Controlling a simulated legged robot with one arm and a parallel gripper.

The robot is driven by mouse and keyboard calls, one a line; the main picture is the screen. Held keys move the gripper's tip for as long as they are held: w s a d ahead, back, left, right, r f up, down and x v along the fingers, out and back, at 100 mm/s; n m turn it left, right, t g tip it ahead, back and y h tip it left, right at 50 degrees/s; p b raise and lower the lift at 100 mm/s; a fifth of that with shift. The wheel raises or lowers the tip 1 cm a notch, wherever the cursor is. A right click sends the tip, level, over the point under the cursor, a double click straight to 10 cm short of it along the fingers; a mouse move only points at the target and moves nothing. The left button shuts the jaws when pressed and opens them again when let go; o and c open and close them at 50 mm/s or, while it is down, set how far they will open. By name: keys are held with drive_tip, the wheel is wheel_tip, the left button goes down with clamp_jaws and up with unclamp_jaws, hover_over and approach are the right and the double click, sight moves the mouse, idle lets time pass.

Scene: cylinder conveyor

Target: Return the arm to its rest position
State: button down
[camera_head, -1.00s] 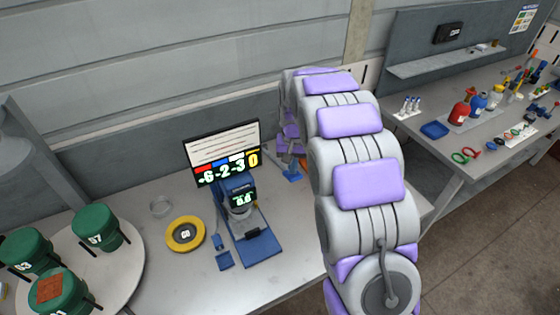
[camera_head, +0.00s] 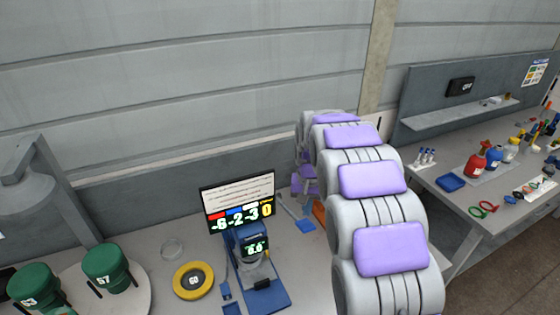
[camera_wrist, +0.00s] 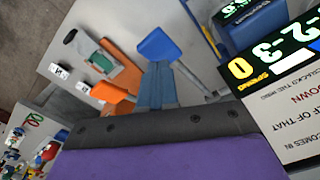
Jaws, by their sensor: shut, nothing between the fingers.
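My arm, grey with purple pads, runs up the right of centre in the head view and bends down at its far end over the table. My gripper (camera_wrist: 158,72) shows in the wrist view as narrow blue-grey fingers held together past a dark bolted edge. It is shut with nothing in it. It points toward the tabletop, near a blue-ended tool (camera_wrist: 158,45) and an orange-ended tool (camera_wrist: 112,92). I cannot tell the gap between the fingers and these tools. In the head view the fingers are hidden behind the arm.
A screen (camera_head: 238,203) and a blue scale (camera_head: 262,295) stand left of my arm. A yellow ring weight (camera_head: 194,281) and green canisters (camera_head: 108,268) lie further left. A second table (camera_head: 462,200) with bottles is at the right.

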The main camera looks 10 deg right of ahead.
drive_tip(key=shift+s, duration=0.1)
drive_tip(key=s+f+b, duration=0.2)
drive_tip(key=s+b, duration=0.2)
drive_tip(key=s, duration=1)
drive_tip(key=s+f+n+g+b, duration=0.1)
drive_tip(key=s+b, duration=0.3)
drive_tip(key=s, duration=1)
drive_tip(key=s+f+n+b, duration=0.1)
drive_tip(key=s+f+b, duration=0.2)
drive_tip(key=s, duration=1.1)
drive_tip(key=shift+g+b, duration=0.4)
drive_tip(key=shift+b, duration=0.35)
